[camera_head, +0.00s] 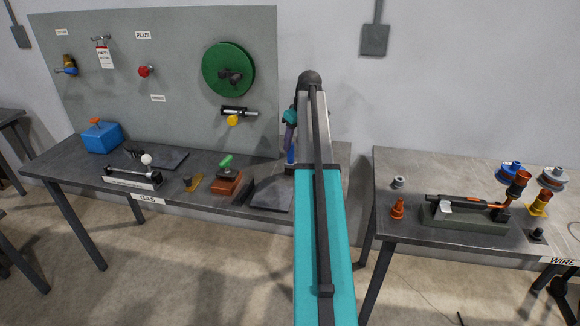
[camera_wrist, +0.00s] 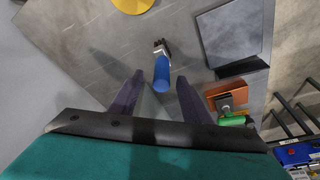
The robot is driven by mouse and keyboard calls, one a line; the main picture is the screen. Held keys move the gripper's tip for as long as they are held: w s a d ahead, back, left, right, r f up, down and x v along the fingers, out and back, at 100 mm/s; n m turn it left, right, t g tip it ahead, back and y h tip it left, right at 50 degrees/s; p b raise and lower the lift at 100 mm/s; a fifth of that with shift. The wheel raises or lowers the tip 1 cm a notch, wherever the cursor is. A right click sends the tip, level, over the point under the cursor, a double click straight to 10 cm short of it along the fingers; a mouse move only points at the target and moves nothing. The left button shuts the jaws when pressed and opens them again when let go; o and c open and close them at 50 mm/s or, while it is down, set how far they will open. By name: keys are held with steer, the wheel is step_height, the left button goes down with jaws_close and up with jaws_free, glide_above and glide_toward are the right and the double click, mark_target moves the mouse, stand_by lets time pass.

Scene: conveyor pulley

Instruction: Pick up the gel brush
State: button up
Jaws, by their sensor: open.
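The gel brush, a blue handle (camera_wrist: 162,75) with a metal collar and a dark tip, shows in the wrist view above the grey table. My gripper (camera_wrist: 160,80) is open. Its two purple fingers stand either side of the lower end of the blue handle, with a gap visible on both sides. I cannot tell from this view how far above or below the fingertips the handle is. In the head view my gripper (camera_head: 289,135) is mostly behind my arm at the right end of the left table. A blue piece just below it may be the brush.
A red-brown block with a green handle (camera_head: 228,180) and a dark plate (camera_head: 270,194) lie left of my gripper on the left table (camera_head: 75,163). The upright grey panel (camera_head: 175,60) with a green wheel (camera_head: 215,70) stands behind. A yellow disc (camera_wrist: 132,4) shows in the wrist view.

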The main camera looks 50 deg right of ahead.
mark_target(291, 150)
steer(key=shift+f, duration=0.15)
steer(key=shift+p+x, duration=0.6)
steer(key=shift+x, duration=1.95)
steer(key=shift+a, duration=0.2)
jaws_close()
steer(key=shift+r+b, duration=0.75)
steer(key=shift+r, duration=4.3)
